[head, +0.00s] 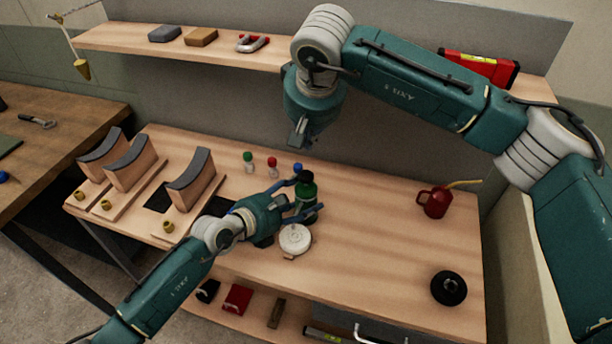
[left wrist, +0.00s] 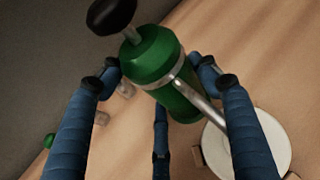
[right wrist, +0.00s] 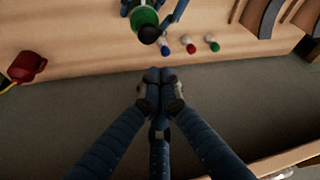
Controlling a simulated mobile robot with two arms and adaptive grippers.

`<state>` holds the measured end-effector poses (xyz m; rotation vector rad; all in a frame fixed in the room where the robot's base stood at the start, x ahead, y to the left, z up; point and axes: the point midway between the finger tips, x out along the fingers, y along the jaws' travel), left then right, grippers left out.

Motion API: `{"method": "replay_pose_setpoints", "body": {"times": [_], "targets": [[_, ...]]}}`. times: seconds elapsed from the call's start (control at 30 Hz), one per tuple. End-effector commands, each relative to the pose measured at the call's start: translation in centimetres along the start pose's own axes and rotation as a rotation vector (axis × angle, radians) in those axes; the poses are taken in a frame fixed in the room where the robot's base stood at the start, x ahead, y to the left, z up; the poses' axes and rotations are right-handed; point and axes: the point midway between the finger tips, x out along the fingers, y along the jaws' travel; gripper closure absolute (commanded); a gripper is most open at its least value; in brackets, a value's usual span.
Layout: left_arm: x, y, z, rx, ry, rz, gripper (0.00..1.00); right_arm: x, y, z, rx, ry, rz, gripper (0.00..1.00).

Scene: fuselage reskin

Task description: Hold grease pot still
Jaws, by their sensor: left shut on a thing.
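The grease pot appears to be the green canister (head: 307,192) with a black knob on top and a metal band. It stands on the workbench. My left gripper (head: 300,203) has its fingers around the canister, and the left wrist view shows the green body (left wrist: 160,65) between the blue fingers, tilted in the picture. My right gripper (head: 298,140) hangs above and behind the canister, apart from it. In the right wrist view its fingertips (right wrist: 160,85) are together with nothing between them. The canister's base is partly hidden by the left fingers.
A white round pot (head: 295,239) stands close in front of the canister. Small bottles with green (head: 248,160), red (head: 272,166) and blue (head: 298,168) caps stand behind. A red oil can (head: 434,202) and black disc (head: 448,288) are right. Curved-top wooden blocks (head: 193,178) are left.

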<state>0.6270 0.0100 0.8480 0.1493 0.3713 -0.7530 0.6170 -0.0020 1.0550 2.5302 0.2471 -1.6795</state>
Motion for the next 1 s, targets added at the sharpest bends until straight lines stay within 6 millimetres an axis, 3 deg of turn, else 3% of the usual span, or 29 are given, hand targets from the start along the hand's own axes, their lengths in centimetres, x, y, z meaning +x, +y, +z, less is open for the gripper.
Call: {"method": "replay_pose_setpoints", "body": {"times": [0.6,1.0], "targets": [[0.0,-0.1,-0.6,-0.002,0.011,-0.002,0.84,5.4,0.1,2.3,-0.025,0.000,0.002,1.00],[0.0,-0.1,-0.6,-0.003,0.012,-0.003,0.84,6.1,0.1,2.6,-0.024,0.001,0.001,1.00]]}}
